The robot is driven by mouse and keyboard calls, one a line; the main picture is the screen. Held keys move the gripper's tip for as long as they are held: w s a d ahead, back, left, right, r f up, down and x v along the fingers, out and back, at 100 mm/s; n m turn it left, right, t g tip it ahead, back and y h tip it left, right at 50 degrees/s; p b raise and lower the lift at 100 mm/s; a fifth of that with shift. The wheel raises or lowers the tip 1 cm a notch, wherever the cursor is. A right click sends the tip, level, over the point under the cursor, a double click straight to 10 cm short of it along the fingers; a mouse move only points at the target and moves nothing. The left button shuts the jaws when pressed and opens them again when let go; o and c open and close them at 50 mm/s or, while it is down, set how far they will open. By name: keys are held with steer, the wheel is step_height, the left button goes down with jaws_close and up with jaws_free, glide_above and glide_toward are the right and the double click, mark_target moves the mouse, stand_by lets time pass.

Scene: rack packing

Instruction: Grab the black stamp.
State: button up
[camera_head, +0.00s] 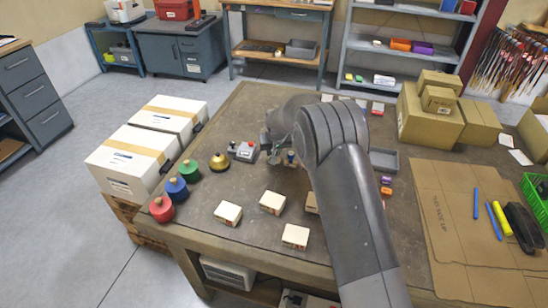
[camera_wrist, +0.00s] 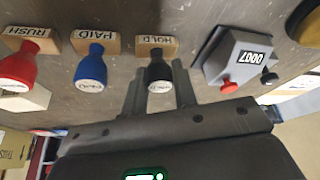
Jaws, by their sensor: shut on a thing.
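In the wrist view the black stamp (camera_wrist: 158,71) stands on the dark table, its wooden base marked HOLD. My gripper (camera_wrist: 159,88) is shut on its black handle, one finger on each side. The blue stamp (camera_wrist: 93,66), marked PAID, and the red stamp (camera_wrist: 21,66), marked RUSH, stand in a row to its left in that view. In the head view my arm hides most of this spot, and the black stamp cannot be made out.
In the head view, white boxes (camera_head: 271,202) and red, blue and green knobbed pieces (camera_head: 176,188) stand on the table (camera_head: 225,260). Cardboard boxes (camera_head: 428,120) stand at right.

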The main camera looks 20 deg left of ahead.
steer(key=c, duration=0.3)
steer(key=shift+c, duration=0.2)
